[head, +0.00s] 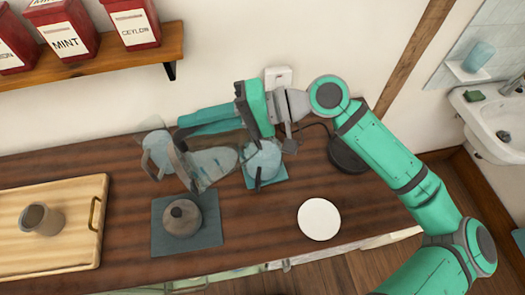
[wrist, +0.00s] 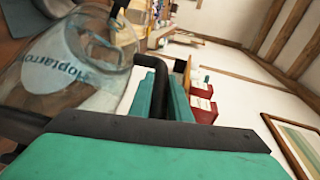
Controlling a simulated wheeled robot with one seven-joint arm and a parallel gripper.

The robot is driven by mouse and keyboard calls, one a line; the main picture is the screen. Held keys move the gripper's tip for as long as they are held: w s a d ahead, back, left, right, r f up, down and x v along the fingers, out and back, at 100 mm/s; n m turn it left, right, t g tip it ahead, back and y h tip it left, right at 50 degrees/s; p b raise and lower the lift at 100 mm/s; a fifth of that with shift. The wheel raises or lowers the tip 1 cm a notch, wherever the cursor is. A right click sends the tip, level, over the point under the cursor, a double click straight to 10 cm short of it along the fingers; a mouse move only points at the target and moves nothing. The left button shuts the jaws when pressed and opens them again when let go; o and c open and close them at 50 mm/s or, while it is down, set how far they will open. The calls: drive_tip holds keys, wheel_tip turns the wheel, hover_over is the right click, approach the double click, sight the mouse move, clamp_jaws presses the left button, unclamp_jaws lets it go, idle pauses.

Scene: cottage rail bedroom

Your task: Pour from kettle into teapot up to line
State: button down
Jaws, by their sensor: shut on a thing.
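My gripper (head: 215,121) is shut on the dark handle of a clear glass kettle (head: 212,166). The kettle hangs tilted above the counter, left of my wrist. In the wrist view the kettle's glass (wrist: 85,65) fills the left side, with pale blue lettering on it. A squat grey-brown pot (head: 182,222) with a dark round top stands on a blue-grey mat, below the kettle in the head view. A round pale-blue vessel (head: 264,158) with a dark handle stands on a teal mat to the right. I cannot tell which is the teapot; no fill line or stream is visible.
A pale glass vessel (head: 157,148) is behind the kettle's left side. A wooden tray (head: 85,245) with a mug (head: 42,219) lies left. A white plate (head: 319,219) and a black round base (head: 347,154) are right. Red tins (head: 68,28) stand on the shelf above.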

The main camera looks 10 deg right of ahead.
drive_tip(key=shift+d+r, duration=0.2)
